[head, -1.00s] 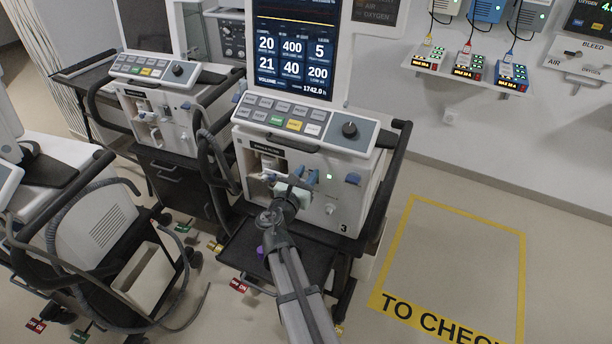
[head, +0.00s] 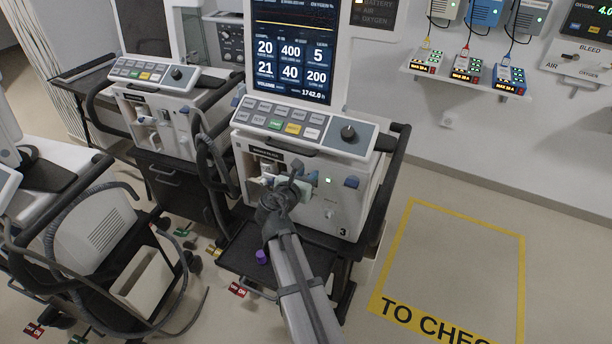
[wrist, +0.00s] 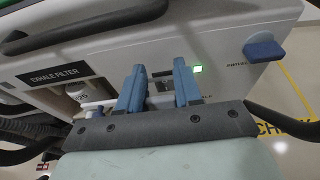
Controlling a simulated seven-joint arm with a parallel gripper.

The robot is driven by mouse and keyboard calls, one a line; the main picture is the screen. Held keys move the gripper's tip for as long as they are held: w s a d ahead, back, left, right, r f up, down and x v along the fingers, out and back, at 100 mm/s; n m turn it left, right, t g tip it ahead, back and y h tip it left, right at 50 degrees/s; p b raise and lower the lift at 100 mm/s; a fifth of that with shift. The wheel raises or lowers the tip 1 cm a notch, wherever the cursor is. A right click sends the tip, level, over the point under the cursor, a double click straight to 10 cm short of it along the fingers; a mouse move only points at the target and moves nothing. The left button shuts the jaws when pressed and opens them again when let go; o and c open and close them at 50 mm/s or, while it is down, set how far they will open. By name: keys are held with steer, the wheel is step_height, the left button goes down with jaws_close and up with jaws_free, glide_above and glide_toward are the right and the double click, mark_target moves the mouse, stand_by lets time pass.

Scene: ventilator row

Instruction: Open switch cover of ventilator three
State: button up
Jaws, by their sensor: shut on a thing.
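Ventilator three (head: 345,205), marked with a 3, stands in the middle of the head view, its screen lit above a slanted key panel. My gripper (head: 293,184) is at its front panel, left of a green light. In the wrist view my two blue fingers (wrist: 158,92) straddle a small part on the panel, taken as the switch cover (wrist: 160,83), and are shut on it. The fingers and the gripper body hide most of it, so its angle cannot be told. The green light (wrist: 198,69) is just right of the right finger.
A blue knob (wrist: 263,48) sits right of the fingers. The exhale filter port (wrist: 78,92) is to their left. Another ventilator (head: 165,125) stands close on the left with hoses between. A purple object (head: 262,257) lies on the lower shelf. Floor inside the yellow outline (head: 450,260) is clear.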

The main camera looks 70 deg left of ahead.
steer(key=o, duration=1)
steer(key=shift+c, duration=0.2)
steer(key=v, duration=1.4)
